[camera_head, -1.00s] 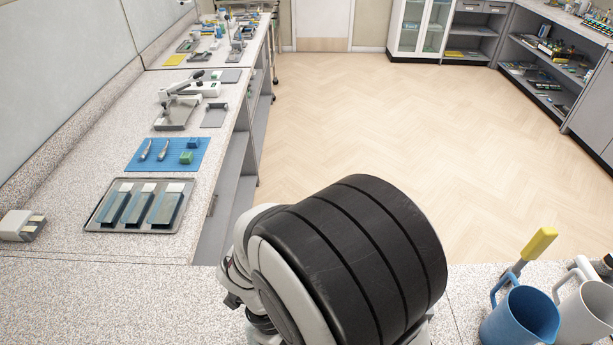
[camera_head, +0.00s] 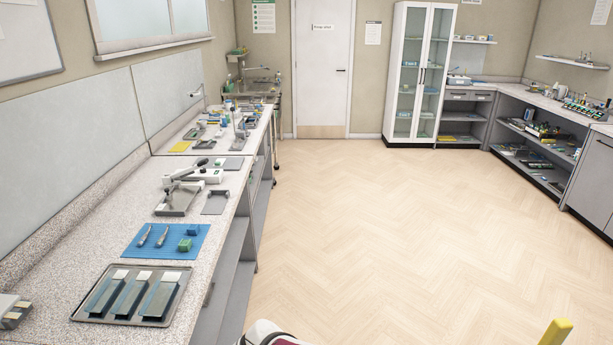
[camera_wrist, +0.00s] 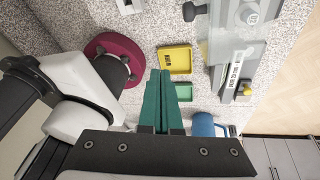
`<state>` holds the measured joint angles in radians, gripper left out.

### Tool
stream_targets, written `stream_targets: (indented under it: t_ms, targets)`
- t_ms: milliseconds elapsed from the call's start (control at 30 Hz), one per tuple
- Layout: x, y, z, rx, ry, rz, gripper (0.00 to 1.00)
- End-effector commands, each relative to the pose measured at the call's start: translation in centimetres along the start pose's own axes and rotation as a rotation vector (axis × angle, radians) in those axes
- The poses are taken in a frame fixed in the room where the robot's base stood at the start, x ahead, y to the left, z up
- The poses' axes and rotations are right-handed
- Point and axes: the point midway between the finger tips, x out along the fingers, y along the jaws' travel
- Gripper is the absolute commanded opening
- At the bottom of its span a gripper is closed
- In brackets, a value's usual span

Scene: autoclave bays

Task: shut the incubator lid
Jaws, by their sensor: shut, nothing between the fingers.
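My gripper (camera_wrist: 160,74) shows in the wrist view with its long green fingers pressed together. Nothing is between them. They point at the speckled counter, below a yellow tray (camera_wrist: 175,60) and beside a green tray (camera_wrist: 182,92). I cannot clearly make out an incubator or its lid in either view. A grey device with a dark knob and a label (camera_wrist: 232,75) stands at the upper right of the wrist view, apart from my fingers. I cannot tell whether it is the incubator.
A blue jug (camera_wrist: 204,124) stands right of my fingers. In the head view, a metal tray with dark slabs (camera_head: 76,311), a blue mat (camera_head: 150,250) and instruments line the left counter. A yellow handle (camera_head: 556,332) shows at lower right. The floor (camera_head: 400,220) is clear.

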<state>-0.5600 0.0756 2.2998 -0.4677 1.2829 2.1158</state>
Motion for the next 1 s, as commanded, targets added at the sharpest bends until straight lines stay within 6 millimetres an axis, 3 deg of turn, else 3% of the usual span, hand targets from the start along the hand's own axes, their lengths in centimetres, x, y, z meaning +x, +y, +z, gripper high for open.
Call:
stream_targets:
  t_ms: [100,200,300,433,633,733,900,1000]
  targets:
    - [-1.5,0.8,-3.5,-0.376,-0.151,-0.005,0.00]
    - [-2.2,2.0,-5.6,-0.735,-0.263,-0.088,0.00]
    - [-2.6,3.0,-6.9,-1.031,-0.320,-0.209,0.00]
    - [-2.8,3.8,-7.5,-1.268,-0.332,-0.332,0.00]
    - [-2.9,4.0,-7.6,-1.363,-0.325,-0.374,0.34]
    - [-5.4,2.5,-6.4,-1.478,-0.280,-0.366,0.52]
    - [-12.1,0.1,-0.4,-1.757,-0.133,-0.368,0.54]
    - [-13.7,0.1,1.8,-1.824,-0.087,-0.375,0.54]
